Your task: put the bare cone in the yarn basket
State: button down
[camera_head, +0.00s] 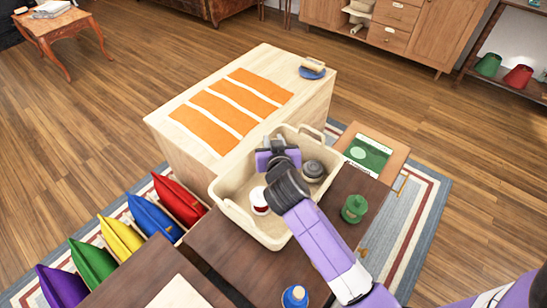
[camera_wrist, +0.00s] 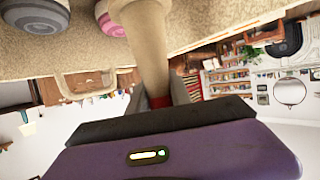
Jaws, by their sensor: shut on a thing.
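The yarn basket (camera_head: 236,222) is a cream open bin with a handle loop, in the middle of the head view. A red-and-white thing (camera_head: 260,199) and a grey round thing (camera_head: 313,169) are inside it. My gripper (camera_head: 277,154) is above the basket's far part. In the wrist view my gripper (camera_wrist: 158,92) is shut on the bare cone (camera_wrist: 146,42), a plain tan tapered tube with a red band near the jaws. The cone's wide end points toward the basket interior, close to the grey thing (camera_wrist: 38,30) and a pink-and-white thing (camera_wrist: 112,22). The cone is hidden in the head view.
A pale wooden block (camera_head: 300,95) with orange strips stands behind the basket. A green container (camera_head: 354,208) is right of the basket and a blue-topped one (camera_head: 294,297) in front. Coloured cushions (camera_head: 150,215) stand at left. A green-panelled box (camera_head: 368,155) is at right.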

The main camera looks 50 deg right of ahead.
jog(key=shift+f+b, duration=0.55)
jog(key=shift+f, duration=2.65)
jog(key=shift+f, duration=0.1)
jog(key=c, duration=1.2)
grip_release()
jog(key=shift+v, duration=3.8)
